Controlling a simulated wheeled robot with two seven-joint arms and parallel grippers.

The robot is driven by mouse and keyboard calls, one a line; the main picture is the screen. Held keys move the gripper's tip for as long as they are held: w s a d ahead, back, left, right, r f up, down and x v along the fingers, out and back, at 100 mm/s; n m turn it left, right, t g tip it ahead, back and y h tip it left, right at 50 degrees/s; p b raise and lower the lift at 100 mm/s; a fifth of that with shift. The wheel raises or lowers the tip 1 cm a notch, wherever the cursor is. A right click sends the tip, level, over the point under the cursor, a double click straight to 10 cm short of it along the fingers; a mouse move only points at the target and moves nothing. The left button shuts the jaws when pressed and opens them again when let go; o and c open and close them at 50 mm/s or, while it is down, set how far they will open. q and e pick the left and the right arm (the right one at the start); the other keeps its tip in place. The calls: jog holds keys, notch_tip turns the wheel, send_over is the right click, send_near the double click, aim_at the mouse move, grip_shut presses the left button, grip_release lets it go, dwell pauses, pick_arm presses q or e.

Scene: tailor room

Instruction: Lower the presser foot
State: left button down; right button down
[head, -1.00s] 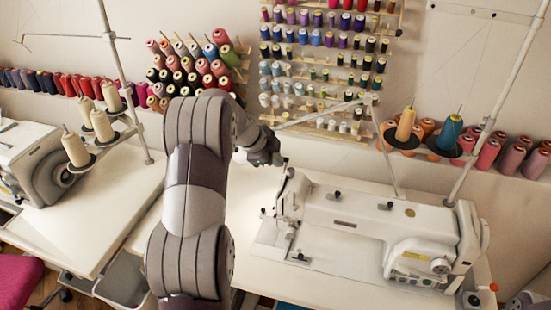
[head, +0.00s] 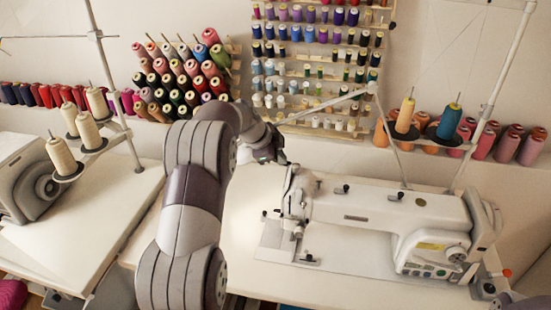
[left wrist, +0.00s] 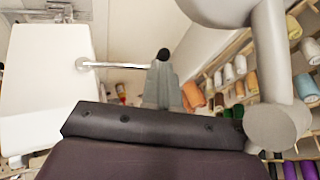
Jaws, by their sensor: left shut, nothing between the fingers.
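The white sewing machine (head: 390,208) stands on the table at the right in the head view. Its needle and presser foot area (head: 297,228) is below the left end of its head; the foot is too small to tell up or down. My left gripper (head: 283,160) is beside the upper left end of the machine head. In the left wrist view the gripper (left wrist: 163,72) is shut and empty, and a thin metal lever (left wrist: 115,66) runs from the white machine body (left wrist: 45,85) toward its fingertips. I cannot tell whether they touch. My right gripper is not in view.
Thread racks (head: 310,70) hang on the wall behind. Two thread cones (head: 405,115) stand on a holder behind the machine. A second machine (head: 30,178) stands on the table at the left. The white tabletop left of the machine is clear.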

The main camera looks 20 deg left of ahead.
pick_arm(q)
jog(key=shift+s+d+r+b, duration=0.3)
jog(key=shift+s+r+b, duration=0.35)
jog(key=shift+s, duration=0.2)
jog(key=shift+d+f, duration=0.1)
